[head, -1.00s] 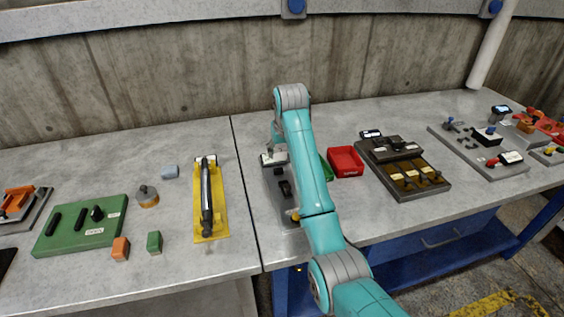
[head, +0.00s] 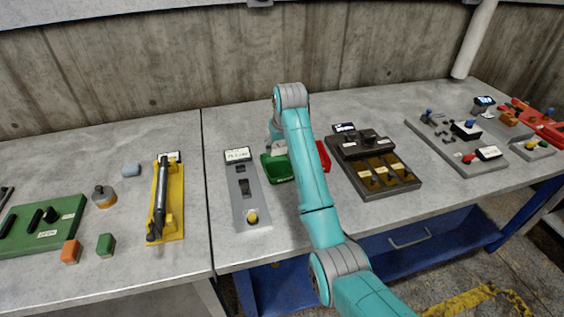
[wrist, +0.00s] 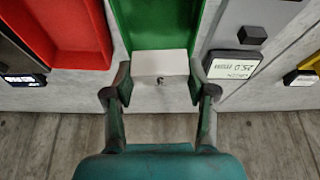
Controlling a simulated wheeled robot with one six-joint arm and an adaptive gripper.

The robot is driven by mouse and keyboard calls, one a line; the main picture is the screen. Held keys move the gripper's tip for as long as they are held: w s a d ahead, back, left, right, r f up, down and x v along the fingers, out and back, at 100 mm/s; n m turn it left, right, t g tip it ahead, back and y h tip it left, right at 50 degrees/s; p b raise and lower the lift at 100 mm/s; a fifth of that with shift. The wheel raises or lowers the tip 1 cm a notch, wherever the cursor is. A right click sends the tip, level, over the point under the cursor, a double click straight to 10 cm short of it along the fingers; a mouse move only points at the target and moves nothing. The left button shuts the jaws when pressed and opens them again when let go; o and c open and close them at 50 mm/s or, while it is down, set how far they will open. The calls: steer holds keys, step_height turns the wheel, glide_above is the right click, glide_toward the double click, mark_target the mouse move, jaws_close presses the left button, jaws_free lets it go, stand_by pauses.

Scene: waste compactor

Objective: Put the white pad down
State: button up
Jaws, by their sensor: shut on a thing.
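The white pad (wrist: 160,66) is a small pale block with a dark mark on its face, seen in the wrist view. My gripper (wrist: 161,80) is shut on it, one finger on each side. The pad is at the near end of the green tray (wrist: 158,22) in the wrist view; I cannot tell whether it touches the tray. In the head view the green tray (head: 277,170) stands on the bench just below my gripper (head: 276,144), and my arm hides part of both. The pad is not clear there.
A red tray (head: 323,156) is right of the green tray, partly behind my arm. A grey panel (head: 247,200) with a label display lies to the left. A dark fixture (head: 375,163) stands further right. The concrete wall is close behind the bench.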

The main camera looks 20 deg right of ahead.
mark_target(278, 166)
steer(key=shift+f, duration=3.2)
steer(key=shift+f, duration=0.2)
steer(key=o, duration=1)
steer(key=shift+r, duration=0.15)
steer(key=v, duration=1.2)
steer(key=shift+r, duration=0.1)
